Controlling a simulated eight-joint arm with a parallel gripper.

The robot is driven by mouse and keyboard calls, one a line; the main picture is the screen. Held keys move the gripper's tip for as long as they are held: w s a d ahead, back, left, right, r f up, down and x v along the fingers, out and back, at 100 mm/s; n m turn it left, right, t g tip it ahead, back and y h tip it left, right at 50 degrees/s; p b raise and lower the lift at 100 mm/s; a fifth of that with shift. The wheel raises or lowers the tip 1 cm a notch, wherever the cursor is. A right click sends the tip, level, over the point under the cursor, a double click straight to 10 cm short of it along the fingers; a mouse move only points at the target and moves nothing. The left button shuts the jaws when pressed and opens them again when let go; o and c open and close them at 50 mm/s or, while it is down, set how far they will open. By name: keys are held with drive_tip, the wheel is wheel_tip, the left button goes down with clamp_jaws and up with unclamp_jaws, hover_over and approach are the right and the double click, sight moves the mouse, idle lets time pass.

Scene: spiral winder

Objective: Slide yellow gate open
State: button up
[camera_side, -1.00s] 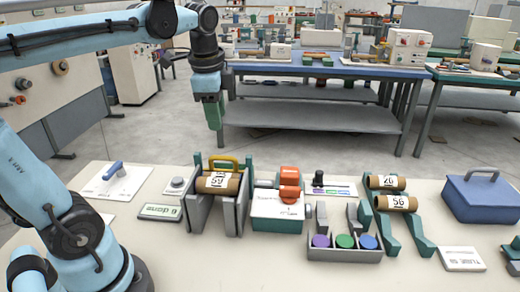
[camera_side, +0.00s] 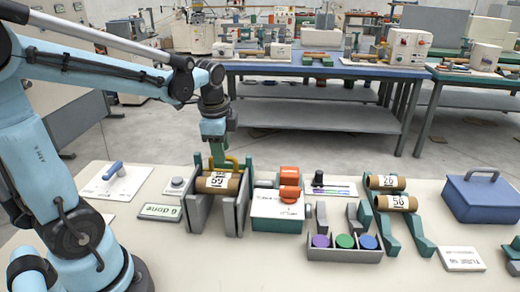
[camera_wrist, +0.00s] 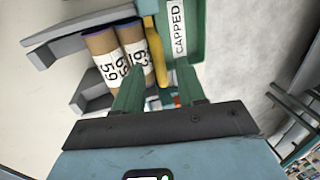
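The yellow gate (camera_side: 233,161) shows as a curved bar behind the cardboard tube marked 59 (camera_side: 205,184) on the grey rack (camera_side: 229,215). In the wrist view the yellow gate (camera_wrist: 155,50) is a narrow bar between the tubes (camera_wrist: 103,66) and a green tray labelled CAPPED (camera_wrist: 190,40). My gripper (camera_side: 217,155) points down just above the back of the rack. In the wrist view my gripper (camera_wrist: 160,75) has its green fingers apart, with the near end of the yellow bar between their tips. Contact with the gate cannot be told.
Right of the rack stand a teal-and-white box (camera_side: 277,212) with orange pieces, a bin of coloured caps (camera_side: 345,252) and a tube stand (camera_side: 420,240). A done sign (camera_side: 160,212) lies to the left. The front of the table is mostly clear.

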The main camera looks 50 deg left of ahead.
drive_tip(key=shift+f, duration=0.55)
drive_tip(key=shift+c, duration=0.3)
clamp_jaws()
